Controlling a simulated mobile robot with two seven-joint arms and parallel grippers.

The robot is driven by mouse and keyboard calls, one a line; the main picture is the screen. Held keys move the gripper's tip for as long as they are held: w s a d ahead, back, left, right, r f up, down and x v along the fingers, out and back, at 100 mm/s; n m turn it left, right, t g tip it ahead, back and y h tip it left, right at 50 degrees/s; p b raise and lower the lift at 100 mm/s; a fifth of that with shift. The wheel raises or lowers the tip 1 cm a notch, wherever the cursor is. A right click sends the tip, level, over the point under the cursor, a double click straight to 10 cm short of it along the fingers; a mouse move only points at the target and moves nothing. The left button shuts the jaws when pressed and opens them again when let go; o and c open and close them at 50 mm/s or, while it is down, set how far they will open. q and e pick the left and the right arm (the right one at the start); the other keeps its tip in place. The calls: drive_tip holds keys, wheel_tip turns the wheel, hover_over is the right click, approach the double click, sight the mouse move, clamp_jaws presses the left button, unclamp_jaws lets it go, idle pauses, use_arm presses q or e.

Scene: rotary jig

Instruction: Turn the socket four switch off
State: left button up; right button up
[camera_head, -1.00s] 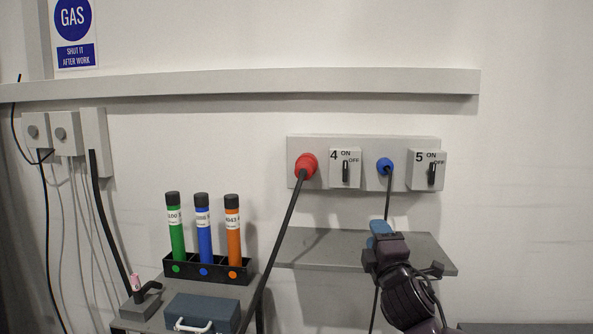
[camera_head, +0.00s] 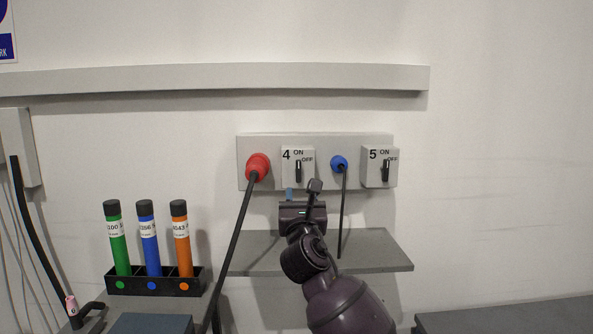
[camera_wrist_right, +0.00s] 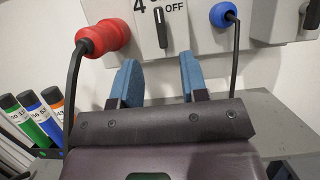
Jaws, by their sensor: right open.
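The socket four switch (camera_head: 298,171) is a black knob on a grey box marked 4, ON and OFF, on the wall panel (camera_head: 268,142). Its handle stands about upright in the head view, and it also shows in the right wrist view (camera_wrist_right: 162,30). My right gripper (camera_wrist_right: 157,72) has blue fingers, open and empty, just below the switch and apart from it in the picture. In the head view my right gripper (camera_head: 290,194) is mostly hidden by its own wrist. My left gripper is not in view.
A red plug (camera_head: 257,168) with a thick black cable is left of the switch, and a blue plug (camera_head: 339,163) is right of it. The socket five switch (camera_head: 385,171) is farther right. A grey shelf (camera_head: 385,256) lies below. Coloured tubes (camera_head: 148,240) stand in a black rack at left.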

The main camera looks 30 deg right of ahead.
sight(299, 168)
drive_tip(key=x, duration=1)
drive_tip(key=shift+w+d+r, duration=0.1)
drive_tip(key=shift+w+r, duration=0.05)
drive_tip(key=shift+w, duration=0.1)
drive_tip(key=shift+c, duration=0.3)
clamp_jaws()
